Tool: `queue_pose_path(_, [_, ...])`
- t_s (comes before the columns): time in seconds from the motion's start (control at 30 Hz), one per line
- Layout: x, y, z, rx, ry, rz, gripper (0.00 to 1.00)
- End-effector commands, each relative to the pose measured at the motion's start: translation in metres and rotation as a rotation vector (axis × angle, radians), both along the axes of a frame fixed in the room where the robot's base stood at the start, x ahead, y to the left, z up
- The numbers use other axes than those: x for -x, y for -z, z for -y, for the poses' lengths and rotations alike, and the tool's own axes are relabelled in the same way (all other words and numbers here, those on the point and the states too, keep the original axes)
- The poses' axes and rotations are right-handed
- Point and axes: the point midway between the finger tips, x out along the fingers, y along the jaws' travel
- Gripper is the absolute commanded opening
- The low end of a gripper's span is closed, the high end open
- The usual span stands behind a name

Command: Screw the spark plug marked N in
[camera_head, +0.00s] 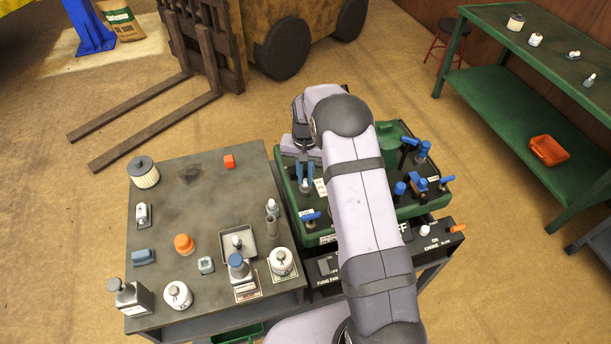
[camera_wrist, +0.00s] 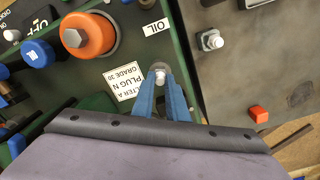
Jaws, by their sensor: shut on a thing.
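My gripper (camera_wrist: 161,92) is shut on the spark plug (camera_wrist: 160,76), whose white tip shows between the blue fingers in the wrist view. In the head view my gripper (camera_head: 305,178) points down at the left part of the green deck (camera_head: 405,211), with the plug's pale tip low between the fingers.
An orange cap (camera_wrist: 88,35) stands near the OIL label (camera_wrist: 156,27). Blue-capped parts (camera_head: 422,150) crowd the deck's right side. The grey table (camera_head: 200,205) at the left holds bottles, a tray (camera_head: 256,262) and an orange block (camera_head: 229,161). My arm covers the deck's middle.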

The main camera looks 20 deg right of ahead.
Motion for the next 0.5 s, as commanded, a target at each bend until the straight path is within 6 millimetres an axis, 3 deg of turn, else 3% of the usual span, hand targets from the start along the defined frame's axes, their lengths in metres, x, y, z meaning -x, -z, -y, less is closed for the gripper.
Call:
queue_pose_path(0.37, [0.0,0.0,0.0007,0.001,0.022,0.0,0.0])
queue_pose_path(0.5, [0.0001,0.0001,0.0008,0.001,0.11,0.0,0.0])
